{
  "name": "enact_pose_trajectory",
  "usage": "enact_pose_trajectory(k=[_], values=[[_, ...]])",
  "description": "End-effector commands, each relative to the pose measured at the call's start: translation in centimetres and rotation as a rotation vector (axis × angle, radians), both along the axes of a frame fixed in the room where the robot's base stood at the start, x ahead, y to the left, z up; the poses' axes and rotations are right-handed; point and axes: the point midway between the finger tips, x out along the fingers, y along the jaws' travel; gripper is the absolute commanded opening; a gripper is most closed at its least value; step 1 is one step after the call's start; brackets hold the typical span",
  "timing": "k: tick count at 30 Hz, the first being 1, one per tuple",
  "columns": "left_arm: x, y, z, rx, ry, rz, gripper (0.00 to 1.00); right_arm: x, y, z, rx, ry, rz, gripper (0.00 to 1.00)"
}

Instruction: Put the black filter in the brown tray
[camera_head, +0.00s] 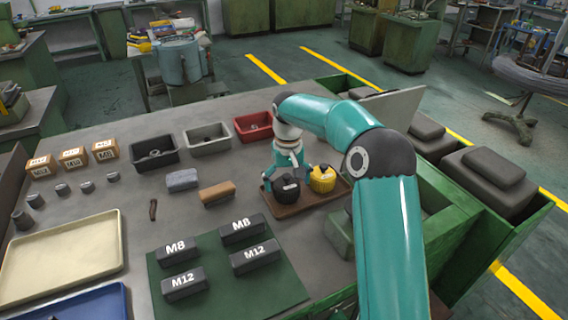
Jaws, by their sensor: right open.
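The black filter (287,190) is at the left part of the brown tray (312,204), and it appears to stand on the tray floor. Whether the fingers touch the filter cannot be told. My left gripper is not in view.
Grey, black and red bins (207,140) stand behind on the table. Dark M8 and M12 blocks (180,252) lie on a green mat (216,304). A cream tray (62,262) and a blue tray (95,305) are at left.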

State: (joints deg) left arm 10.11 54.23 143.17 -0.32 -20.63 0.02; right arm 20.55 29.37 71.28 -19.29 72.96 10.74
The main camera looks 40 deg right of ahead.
Motion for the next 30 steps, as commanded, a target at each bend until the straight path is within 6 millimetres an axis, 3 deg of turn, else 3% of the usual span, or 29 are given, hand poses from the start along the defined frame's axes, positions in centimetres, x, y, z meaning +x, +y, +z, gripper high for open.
enact_pose_trajectory(k=[6, 13, 18, 30], values=[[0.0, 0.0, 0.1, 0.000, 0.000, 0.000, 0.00, 0.1, 0.0, 4.7, -0.001, -0.005, 0.001, 0.98], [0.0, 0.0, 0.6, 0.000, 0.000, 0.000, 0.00, 0.1, 0.0, 8.5, -0.001, -0.002, 0.001, 0.98], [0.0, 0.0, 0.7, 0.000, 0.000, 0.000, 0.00, 0.1, 0.0, 9.6, 0.000, 0.000, 0.002, 0.98], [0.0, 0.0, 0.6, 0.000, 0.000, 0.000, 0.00, 0.0, 0.0, 9.7, 0.000, 0.001, 0.002, 0.98]])
